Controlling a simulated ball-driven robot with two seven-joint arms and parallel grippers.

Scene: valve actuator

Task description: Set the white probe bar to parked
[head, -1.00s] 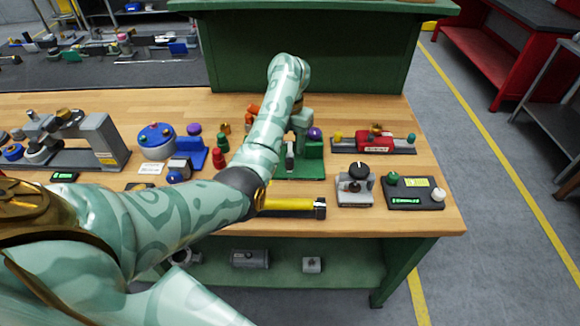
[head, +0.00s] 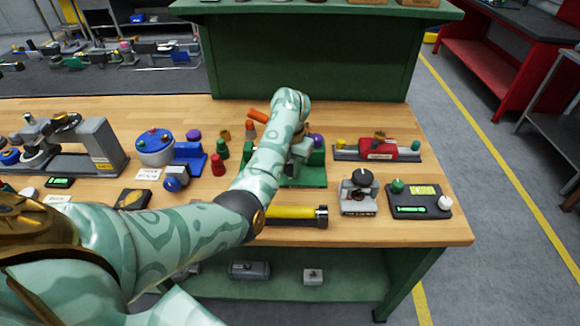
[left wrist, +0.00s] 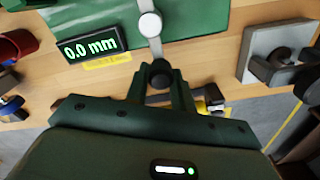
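The white probe bar (left wrist: 148,22) shows in the left wrist view, rising over the green base (left wrist: 190,15) and ending in a black ball knob (left wrist: 158,72). My left gripper (left wrist: 160,78) has its fingers apart, one on each side of this knob; contact is not clear. A display (left wrist: 92,46) beside the bar reads 0.0 mm. In the head view my left arm hides most of the green fixture (head: 312,175), and my left gripper (head: 298,150) is over it, only partly visible. My right gripper is out of view.
A yellow-handled tool (head: 292,212) lies along the bench front. A grey block with a black knob (head: 359,190) and a dark control box (head: 418,200) stand right of the fixture. A red device (head: 378,149) sits behind them. A blue-topped drum (head: 155,145) stands left.

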